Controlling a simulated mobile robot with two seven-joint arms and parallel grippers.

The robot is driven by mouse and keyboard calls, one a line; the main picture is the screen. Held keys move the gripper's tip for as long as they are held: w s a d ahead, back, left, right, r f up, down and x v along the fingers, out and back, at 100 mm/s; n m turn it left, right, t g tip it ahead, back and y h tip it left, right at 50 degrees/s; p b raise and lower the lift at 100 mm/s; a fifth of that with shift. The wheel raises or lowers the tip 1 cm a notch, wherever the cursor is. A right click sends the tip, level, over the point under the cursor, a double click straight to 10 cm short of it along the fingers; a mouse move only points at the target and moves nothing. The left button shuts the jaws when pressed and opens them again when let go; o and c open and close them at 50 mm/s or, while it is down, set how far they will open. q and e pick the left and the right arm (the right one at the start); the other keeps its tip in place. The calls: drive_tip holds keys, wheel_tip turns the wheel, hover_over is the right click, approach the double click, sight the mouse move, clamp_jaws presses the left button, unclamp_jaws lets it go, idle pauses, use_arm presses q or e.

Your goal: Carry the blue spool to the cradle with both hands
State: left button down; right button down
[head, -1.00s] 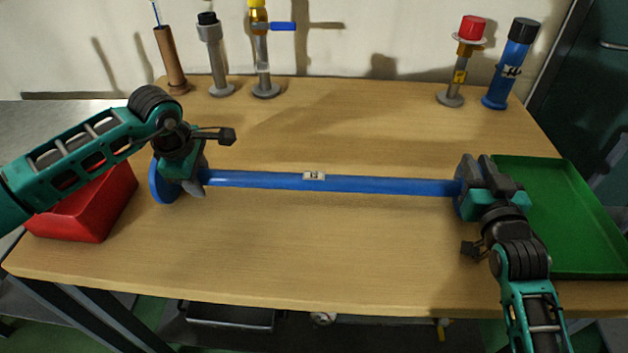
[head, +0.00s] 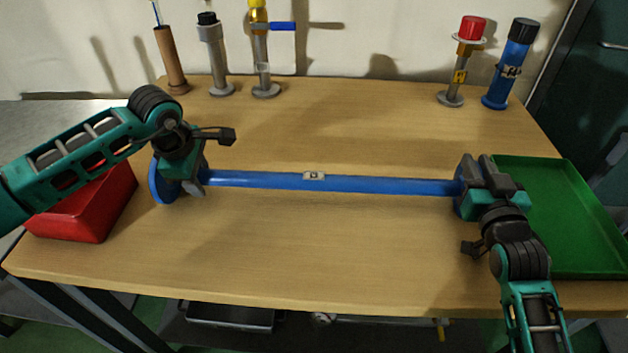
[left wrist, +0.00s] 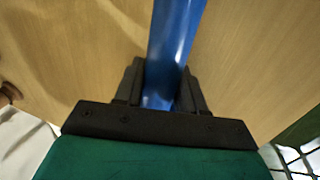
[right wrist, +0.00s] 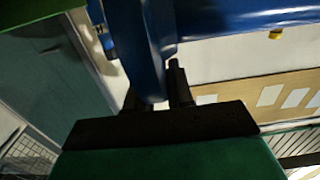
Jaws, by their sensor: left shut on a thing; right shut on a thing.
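The blue spool (head: 390,186) is a long blue bar with a round flange (head: 158,182) at its left end and another at its right end. It lies level across the picture over the table, with a small label near its middle. My left gripper (head: 197,182) is shut on the left end, and the blue part shows between its fingers in the left wrist view (left wrist: 172,50). My right gripper (head: 466,190) is shut on the right end; blue shows between its fingers in the right wrist view (right wrist: 145,50). I cannot make out a cradle.
A red bin (head: 85,215) stands at the left of the wooden table (head: 300,260), and a green tray (head: 575,225) at the right. Several upright stands line the back, including a blue cylinder with a black cap (head: 512,62). The table's middle and front are clear.

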use_arm(q)
drive_tip(key=shift+w+r, duration=0.15)
drive_tip(key=shift+r, duration=0.1)
use_arm(e)
drive_tip(key=shift+w+r, duration=0.1)
drive_tip(key=shift+r, duration=0.25)
use_arm(q)
drive_tip(key=shift+r, duration=0.1)
use_arm(e)
drive_tip(key=shift+r, duration=0.1)
